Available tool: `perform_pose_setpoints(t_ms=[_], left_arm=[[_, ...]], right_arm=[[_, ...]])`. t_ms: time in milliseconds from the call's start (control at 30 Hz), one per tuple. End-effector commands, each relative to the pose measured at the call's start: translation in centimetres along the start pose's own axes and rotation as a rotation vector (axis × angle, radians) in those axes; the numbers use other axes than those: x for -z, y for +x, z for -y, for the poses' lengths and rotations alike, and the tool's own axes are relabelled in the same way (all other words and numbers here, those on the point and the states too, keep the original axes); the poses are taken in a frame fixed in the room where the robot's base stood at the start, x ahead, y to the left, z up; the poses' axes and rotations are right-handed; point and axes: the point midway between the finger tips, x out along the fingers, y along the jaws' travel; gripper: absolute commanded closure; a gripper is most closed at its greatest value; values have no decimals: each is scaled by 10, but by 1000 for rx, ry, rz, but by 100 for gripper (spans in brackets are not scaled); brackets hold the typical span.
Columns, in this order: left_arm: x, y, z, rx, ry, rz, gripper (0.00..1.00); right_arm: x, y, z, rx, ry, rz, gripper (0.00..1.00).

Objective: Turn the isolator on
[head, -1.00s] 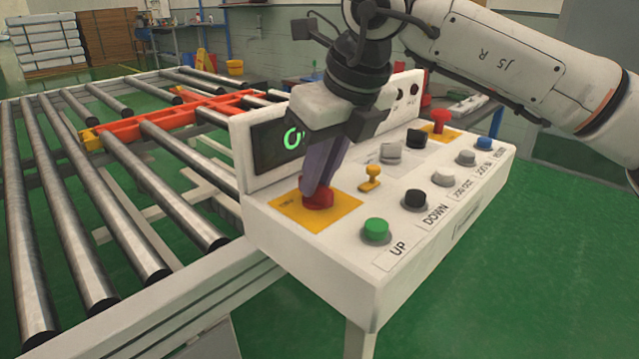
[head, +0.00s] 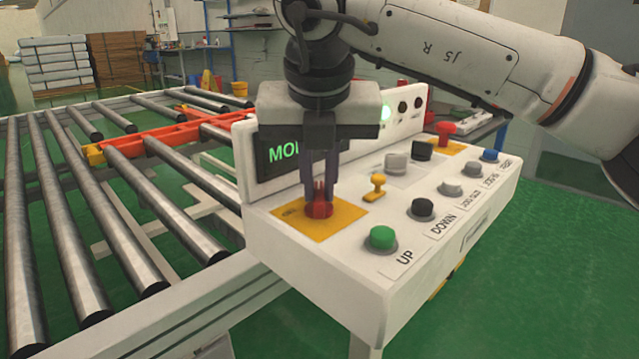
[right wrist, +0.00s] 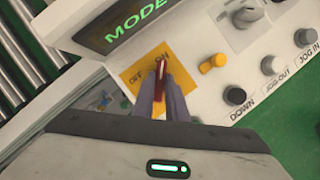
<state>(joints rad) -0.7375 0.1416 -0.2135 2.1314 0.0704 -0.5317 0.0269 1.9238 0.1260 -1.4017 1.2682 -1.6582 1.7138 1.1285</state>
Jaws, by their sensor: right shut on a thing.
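The isolator is a red rotary knob (head: 319,207) on a yellow plate (head: 345,226) at the left of the white control box (head: 310,258). In the right wrist view its red handle (right wrist: 160,73) stands between the fingers, with OFF and ON lettering on the yellow plate (right wrist: 140,64). My right gripper (head: 320,195) points down from above and is shut on the red knob. The box's display (head: 277,150) is lit with green text, which reads MODE in the right wrist view (right wrist: 135,22). My left gripper is not in view.
A yellow key-like switch (head: 375,188) sits right of the plate. A green UP button (head: 381,238), black DOWN button (head: 422,208) and another red knob (head: 445,131) are also on the box. A roller conveyor (head: 140,215) stands to the left.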

Motion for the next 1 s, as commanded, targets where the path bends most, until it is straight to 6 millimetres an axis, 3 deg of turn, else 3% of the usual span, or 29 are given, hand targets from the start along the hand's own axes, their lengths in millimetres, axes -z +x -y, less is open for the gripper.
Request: perform_pose_setpoints(t_ms=[500, 533, 633, 1000], left_arm=[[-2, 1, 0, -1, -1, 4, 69], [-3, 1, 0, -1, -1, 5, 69], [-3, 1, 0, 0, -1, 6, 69], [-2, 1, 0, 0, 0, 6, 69]], right_arm=[[0, 0, 0, 9, 21, -2, 100], [0, 0, 0, 9, 21, -3, 86], [0, 0, 0, 8, 20, -2, 69], [0, -5, 0, 7, 19, 0, 69]])
